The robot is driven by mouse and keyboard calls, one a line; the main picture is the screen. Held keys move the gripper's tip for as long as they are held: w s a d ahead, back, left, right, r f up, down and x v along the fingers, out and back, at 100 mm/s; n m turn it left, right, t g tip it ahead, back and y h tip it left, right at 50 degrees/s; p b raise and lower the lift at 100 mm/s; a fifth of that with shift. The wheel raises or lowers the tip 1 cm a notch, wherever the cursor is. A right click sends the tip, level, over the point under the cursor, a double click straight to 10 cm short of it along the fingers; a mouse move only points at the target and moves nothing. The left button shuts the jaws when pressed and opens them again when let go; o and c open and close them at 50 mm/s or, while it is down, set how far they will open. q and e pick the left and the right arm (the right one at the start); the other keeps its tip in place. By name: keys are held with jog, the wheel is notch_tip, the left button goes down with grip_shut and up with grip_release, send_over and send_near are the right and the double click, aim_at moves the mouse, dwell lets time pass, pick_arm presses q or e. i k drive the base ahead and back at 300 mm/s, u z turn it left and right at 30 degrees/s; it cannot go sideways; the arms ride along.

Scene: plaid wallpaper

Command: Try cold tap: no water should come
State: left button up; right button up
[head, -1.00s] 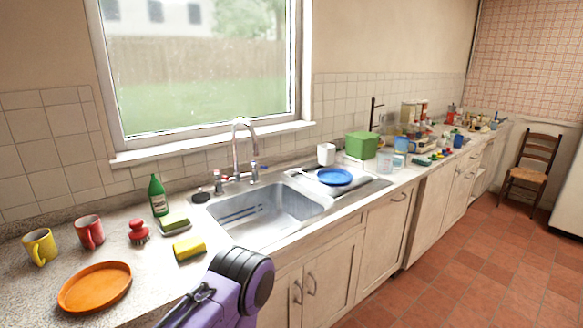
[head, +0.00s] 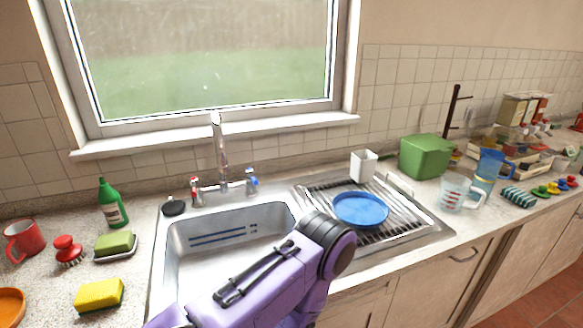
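The faucet (head: 220,150) stands behind the sink, with a tall spout in the middle. The cold tap (head: 251,181), with a blue mark, is on its right side. The hot tap (head: 196,188), with a red mark, is on its left side. No water shows under the spout. The steel sink basin (head: 190,262) looks empty, and part of it is hidden by my purple arm, which reaches in from the bottom of the picture. Neither of my grippers can be seen.
A blue plate (head: 361,209) lies on the drainer right of the basin. A white cup (head: 363,166) and a green box (head: 427,156) stand behind. Left are a green bottle (head: 112,204), soap (head: 115,243), a red brush (head: 68,250) and a yellow sponge (head: 99,294).

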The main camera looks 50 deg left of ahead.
aim_at(249, 172)
jog(key=i, duration=0.35)
jog(key=u, duration=1)
